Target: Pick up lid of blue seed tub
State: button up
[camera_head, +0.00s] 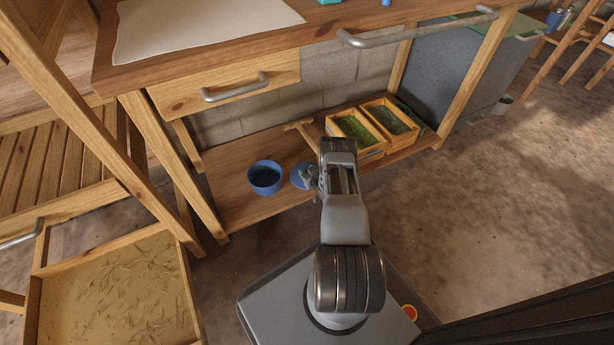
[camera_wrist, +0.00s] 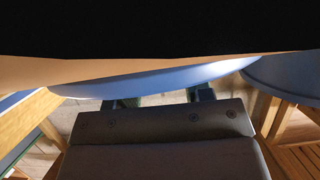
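The blue seed tub (camera_head: 265,178) stands open on the low wooden shelf, dark inside. A round blue lid (camera_head: 301,176) lies just right of it, partly covered by my gripper (camera_head: 313,182). In the wrist view the lid (camera_wrist: 165,80) is a wide, shallow blue disc seen nearly edge-on, and part of the tub (camera_wrist: 287,75) shows at the right. My gripper's two dark fingers (camera_wrist: 162,97) are apart at the lid's face, with a clear gap between them. I cannot tell whether they touch it.
Two wooden boxes with green contents (camera_head: 368,130) stand on the shelf (camera_head: 235,205) at the right, beside a small wooden tool (camera_head: 301,130). The workbench top (camera_head: 215,52) and its drawer (camera_head: 225,86) overhang the shelf. A wooden tray (camera_head: 110,290) is at lower left.

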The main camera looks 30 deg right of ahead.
jog(key=c, duration=0.7)
